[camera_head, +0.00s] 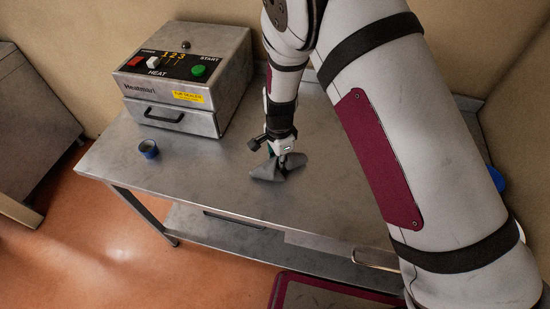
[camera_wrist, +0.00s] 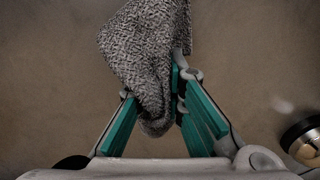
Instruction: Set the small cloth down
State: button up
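The small cloth (camera_head: 268,172) is grey and crumpled, at the metal table top below my gripper (camera_head: 284,158). In the wrist view the cloth (camera_wrist: 150,45) has a speckled weave, and a fold of it hangs between the two green-padded fingers. My gripper (camera_wrist: 158,88) is closed in on the cloth, with its fingers slanting toward each other. The cloth covers part of the left fingertip. In the head view the cloth's lower edge seems to touch the table; whether it bears its full weight there I cannot tell.
The metal table (camera_head: 215,200) is clear around the cloth. A blue thing (camera_head: 496,178) shows at right, partly behind my arm.

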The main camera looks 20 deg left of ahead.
jog(key=o, duration=0.7)
jog(key=shift+r, duration=0.1)
jog(key=shift+s+d+r+p, duration=0.1)
jog(key=shift+s+r+p, duration=0.2)
jog(key=shift+r, duration=0.35)
jog(key=shift+s+d+r+p, duration=0.2)
jog(key=shift+r+p, duration=0.2)
jog(key=shift+r, duration=0.2)
jog(key=shift+s+d+r+p, duration=0.1)
jog(key=shift+s+r+p, duration=0.2)
jog(key=shift+r, duration=0.35)
jog(key=r, duration=0.2)
jog(key=s+r, duration=0.1)
jog(key=r, duration=0.1)
jog(key=s+d+r, duration=0.1)
jog(key=r, duration=0.1)
jog(key=shift+d+p, duration=0.1)
jog(key=shift+p, duration=0.2)
jog(key=c, duration=0.6)
jog(key=shift+w+f, duration=0.15)
jog(key=shift+w, duration=0.1)
grip_shut()
jog(key=f, duration=0.3)
jog(key=shift+w+a, duration=0.3)
jog(key=shift+f, duration=0.1)
